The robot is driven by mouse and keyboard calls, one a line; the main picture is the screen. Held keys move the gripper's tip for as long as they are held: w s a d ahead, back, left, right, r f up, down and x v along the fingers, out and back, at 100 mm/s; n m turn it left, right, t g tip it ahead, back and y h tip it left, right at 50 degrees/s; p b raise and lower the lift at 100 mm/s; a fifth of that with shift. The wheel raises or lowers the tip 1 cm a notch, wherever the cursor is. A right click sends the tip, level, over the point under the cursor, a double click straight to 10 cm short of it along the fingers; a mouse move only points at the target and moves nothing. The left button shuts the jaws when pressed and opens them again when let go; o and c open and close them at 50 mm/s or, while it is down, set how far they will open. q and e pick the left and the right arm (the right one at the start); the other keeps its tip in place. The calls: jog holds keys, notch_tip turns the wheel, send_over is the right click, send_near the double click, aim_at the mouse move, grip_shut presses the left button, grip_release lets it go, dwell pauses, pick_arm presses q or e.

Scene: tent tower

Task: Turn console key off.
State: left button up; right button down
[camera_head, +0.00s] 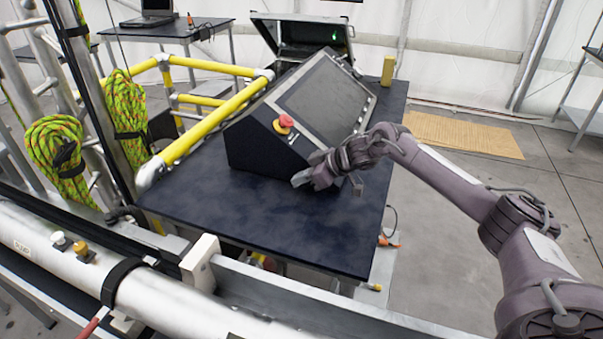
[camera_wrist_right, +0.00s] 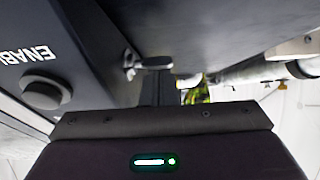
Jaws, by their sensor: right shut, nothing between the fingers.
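The black console (camera_head: 262,150) with a large sloped screen sits on the dark table. A red emergency-stop button on a yellow base (camera_head: 284,124) is on its front left. My right gripper (camera_head: 328,176) is shut and empty, close to the console's front right corner; it hides part of the front there. In the right wrist view, what looks like the key (camera_wrist_right: 150,63) sticks out from a small metal lock on the console's face. A round dark knob (camera_wrist_right: 45,93) sits beside the white "ENABL..." lettering. The gripper appears apart from the key. My left gripper is out of view.
The dark table (camera_head: 270,232) is clear in front of the console. Yellow rails (camera_head: 215,122) and green rope coils (camera_head: 58,150) stand to the left. An open case (camera_head: 300,32) is behind; a yellow block (camera_head: 388,70) stands at the back right.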

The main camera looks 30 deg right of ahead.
jog(key=p, duration=0.1)
jog(key=g+h+p, duration=0.1)
jog(key=p, duration=0.1)
jog(key=g+h+p, duration=0.1)
jog(key=shift+w+a+r, duration=0.25)
jog(key=shift+a+r, duration=0.05)
jog(key=shift+r, duration=0.05)
jog(key=shift+g+h+p, duration=0.4)
jog(key=shift+g+p, duration=0.1)
jog(key=shift+g, duration=0.1)
jog(key=shift+f, duration=0.3)
jog(key=shift+w+a+p, duration=0.1)
jog(key=shift+w+p, duration=0.15)
jog(key=shift+p, duration=0.35)
jog(key=shift+w+a+f, duration=0.2)
jog(key=shift+w+a, duration=0.1)
jog(key=shift+w, duration=0.1)
